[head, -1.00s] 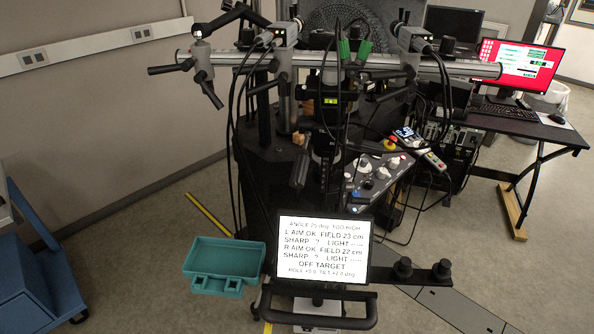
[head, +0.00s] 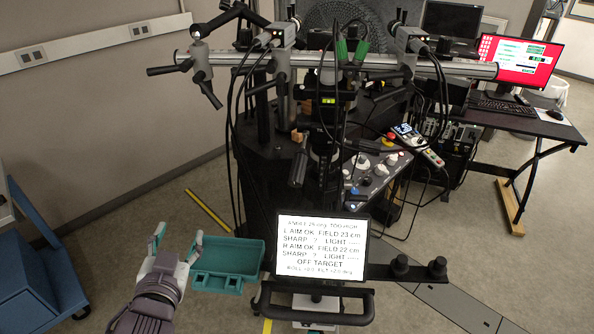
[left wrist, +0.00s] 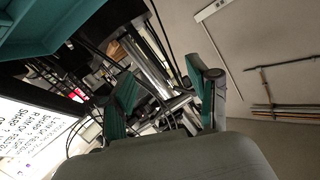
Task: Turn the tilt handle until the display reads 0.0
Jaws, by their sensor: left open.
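The display (head: 320,247) is a white screen with black text above the front bar; its lines include OFF TARGET, and the small bottom line seems to read a tilt of about +2.0 deg. It also shows tilted at the left edge of the left wrist view (left wrist: 30,130). Several black lever handles sit on the rig, such as one at the crossbar's left end (head: 165,70) and one below it (head: 211,95); I cannot tell which is the tilt handle. My left gripper (head: 177,239) is open and empty, left of the teal tray and well below the levers. Its teal fingers show apart in the left wrist view (left wrist: 163,85).
The teal tray (head: 255,254) is close to the right of my left gripper. A metal crossbar (head: 345,61) with cameras and hanging black cables spans the rig. A control panel (head: 370,178) with knobs is at middle right. A blue cart (head: 30,280) stands at left.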

